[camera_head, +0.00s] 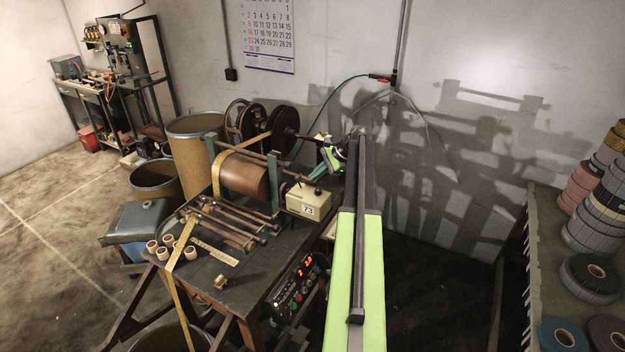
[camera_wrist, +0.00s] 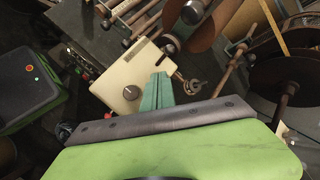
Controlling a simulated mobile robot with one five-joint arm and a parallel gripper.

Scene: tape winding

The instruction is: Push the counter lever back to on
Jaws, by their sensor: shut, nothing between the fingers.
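The counter (camera_head: 308,203) is a cream box showing 73 on the winding machine's bench, at the right end of the brown drum. In the wrist view the counter (camera_wrist: 125,88) shows its top with a dark round knob. A small metal piece at its right edge (camera_wrist: 191,86) may be the lever; I cannot tell its position for sure. My gripper (camera_head: 316,175) is just above and behind the counter. In the wrist view its green fingers (camera_wrist: 159,76) are shut and empty, overlapping the box's right part; contact cannot be told.
The brown drum (camera_head: 245,175) and tape reels (camera_head: 284,128) stand close on the left and behind. A control panel with red digits (camera_head: 297,282) is on the bench front. A shelf of tape rolls (camera_head: 590,280) is at the right. The wall is behind.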

